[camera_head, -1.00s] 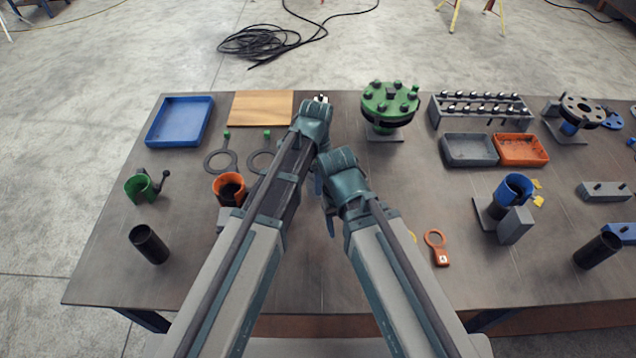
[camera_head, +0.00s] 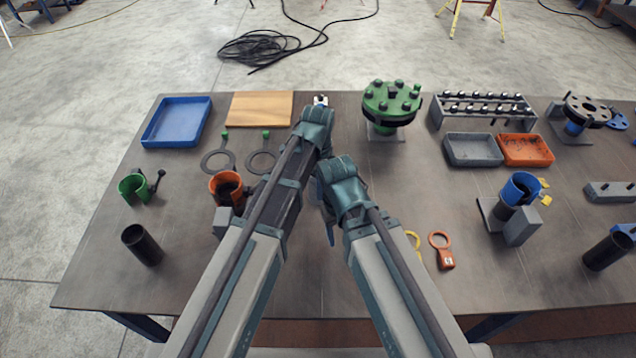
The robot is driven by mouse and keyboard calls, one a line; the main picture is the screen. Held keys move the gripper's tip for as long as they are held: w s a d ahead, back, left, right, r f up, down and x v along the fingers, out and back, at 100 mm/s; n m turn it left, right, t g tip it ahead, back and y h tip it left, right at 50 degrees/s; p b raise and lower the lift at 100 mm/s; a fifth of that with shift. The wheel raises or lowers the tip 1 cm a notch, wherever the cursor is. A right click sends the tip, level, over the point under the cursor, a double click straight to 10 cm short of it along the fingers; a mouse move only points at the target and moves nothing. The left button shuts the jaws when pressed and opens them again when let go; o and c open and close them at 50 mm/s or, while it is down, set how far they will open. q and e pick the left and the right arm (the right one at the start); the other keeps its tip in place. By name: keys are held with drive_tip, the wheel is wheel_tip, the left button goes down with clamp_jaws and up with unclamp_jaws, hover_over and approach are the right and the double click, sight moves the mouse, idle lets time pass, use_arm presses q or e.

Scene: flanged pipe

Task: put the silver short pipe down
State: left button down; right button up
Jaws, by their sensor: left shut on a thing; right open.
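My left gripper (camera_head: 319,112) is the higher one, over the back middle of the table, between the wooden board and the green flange. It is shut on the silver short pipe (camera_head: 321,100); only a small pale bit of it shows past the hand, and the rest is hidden. I cannot tell whether the pipe touches the table. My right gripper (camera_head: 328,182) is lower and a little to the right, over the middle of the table. It is open, with its fingers mostly hidden behind its own hand.
A wooden board (camera_head: 261,108) and blue tray (camera_head: 177,122) lie at the back left. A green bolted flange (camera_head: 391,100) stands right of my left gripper. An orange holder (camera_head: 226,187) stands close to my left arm. Grey (camera_head: 473,150) and orange bins (camera_head: 526,150) are farther right.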

use_arm(q)
unclamp_jaws()
drive_tip(key=shift+r, duration=0.1)
use_arm(e)
drive_tip(key=shift+r, duration=0.1)
use_arm(q)
wheel_tip(320, 180, up, 12)
drive_tip(key=p, duration=1.2)
drive_tip(key=shift+p, duration=0.35)
use_arm(e)
wheel_tip(320, 180, up, 12)
